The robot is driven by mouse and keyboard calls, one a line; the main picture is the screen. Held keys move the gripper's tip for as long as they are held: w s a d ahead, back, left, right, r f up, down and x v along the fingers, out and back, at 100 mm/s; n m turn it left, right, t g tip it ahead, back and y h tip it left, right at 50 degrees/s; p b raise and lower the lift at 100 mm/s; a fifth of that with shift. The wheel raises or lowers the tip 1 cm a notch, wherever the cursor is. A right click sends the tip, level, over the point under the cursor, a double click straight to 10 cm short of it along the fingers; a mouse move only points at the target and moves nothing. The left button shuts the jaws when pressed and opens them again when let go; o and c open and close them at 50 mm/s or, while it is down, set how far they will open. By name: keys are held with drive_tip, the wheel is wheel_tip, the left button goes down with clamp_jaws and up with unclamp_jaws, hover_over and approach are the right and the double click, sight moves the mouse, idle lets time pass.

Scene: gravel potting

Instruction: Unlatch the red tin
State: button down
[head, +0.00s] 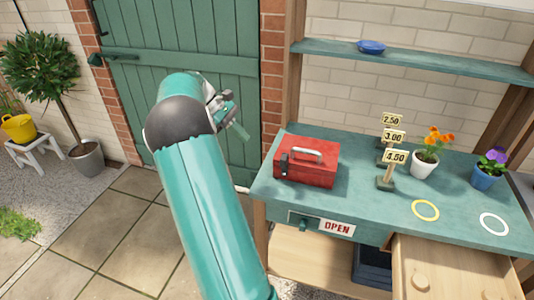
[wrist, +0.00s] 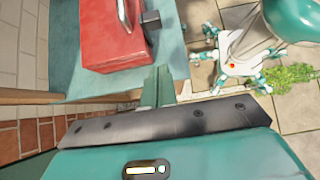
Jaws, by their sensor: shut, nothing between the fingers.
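The red tin (head: 318,173) stands on the left part of the green bench, with its lid down. A silver handle (head: 307,153) lies on its lid. A dark latch (head: 284,164) is on its side; I cannot tell whether it is fastened. My gripper (head: 238,126) is shut and empty, in the air to the left of the tin and apart from it. In the wrist view, the tin (wrist: 108,40) and the latch (wrist: 151,20) are beyond my closed fingertips (wrist: 160,76). The tin is partly cut off at the top there.
The green bench (head: 345,195) also bears price signs (head: 394,136), a white pot with orange flowers (head: 425,163), a blue pot with purple flowers (head: 483,180), a yellow ring (head: 425,210) and a white ring (head: 494,223). A shelf (head: 430,62) holds a blue dish (head: 371,47).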

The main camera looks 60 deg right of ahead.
drive_tip(key=s+d+f, duration=0.1)
drive_tip(key=s+f, duration=0.4)
drive_tip(key=s, duration=0.4)
drive_tip(key=shift+s+d+f, duration=0.2)
drive_tip(key=shift+d+f, duration=0.1)
drive_tip(key=shift+s, duration=0.15)
